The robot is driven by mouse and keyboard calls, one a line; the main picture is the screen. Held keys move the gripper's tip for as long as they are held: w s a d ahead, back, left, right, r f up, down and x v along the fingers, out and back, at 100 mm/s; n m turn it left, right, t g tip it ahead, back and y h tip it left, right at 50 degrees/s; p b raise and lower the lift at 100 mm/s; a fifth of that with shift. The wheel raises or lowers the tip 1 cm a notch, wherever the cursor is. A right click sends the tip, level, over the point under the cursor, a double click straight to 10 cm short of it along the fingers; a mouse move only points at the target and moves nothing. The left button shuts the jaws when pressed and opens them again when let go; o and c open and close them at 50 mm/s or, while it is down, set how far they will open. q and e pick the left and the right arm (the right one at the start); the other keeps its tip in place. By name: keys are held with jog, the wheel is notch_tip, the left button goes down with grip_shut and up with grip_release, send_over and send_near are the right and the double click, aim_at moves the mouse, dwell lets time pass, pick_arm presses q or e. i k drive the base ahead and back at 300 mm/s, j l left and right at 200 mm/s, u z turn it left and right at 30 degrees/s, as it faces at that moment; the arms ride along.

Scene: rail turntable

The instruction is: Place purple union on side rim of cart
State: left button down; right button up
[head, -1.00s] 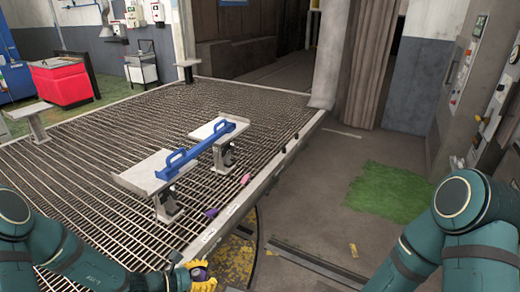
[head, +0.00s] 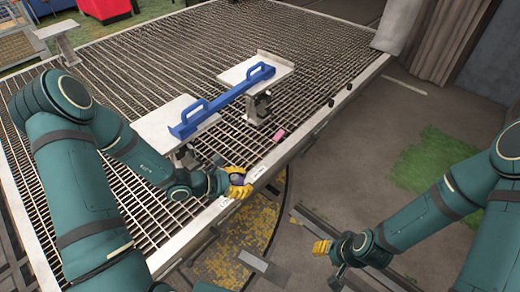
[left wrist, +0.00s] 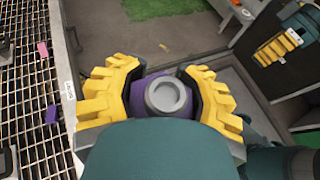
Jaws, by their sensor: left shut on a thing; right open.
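My left gripper (head: 240,183) is shut on a purple union, which shows in the left wrist view (left wrist: 142,97) between the yellow fingers, with a grey ring on its end. In the head view the gripper appears over the cart's pale side rim (head: 283,152); I cannot tell whether the union touches it. In the left wrist view the rim (left wrist: 66,75) runs left of the fingers. My right gripper (head: 322,248) is open and empty, low to the right of the cart.
A pink piece (head: 279,134) and another purple piece (left wrist: 51,113) lie on the cart's grating near the rim. A blue two-handled bar (head: 225,100) lies across two pale plates on stands. Floor with a green patch (head: 425,160) is right of the cart.

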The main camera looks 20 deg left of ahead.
aim_at(259, 155)
jog(key=i+j+z, duration=0.15)
jog(key=i, duration=1.1)
jog(key=i+j+z, duration=0.2)
jog(key=i, duration=0.25)
jog(key=i+l, duration=0.05)
jog(key=l, duration=0.05)
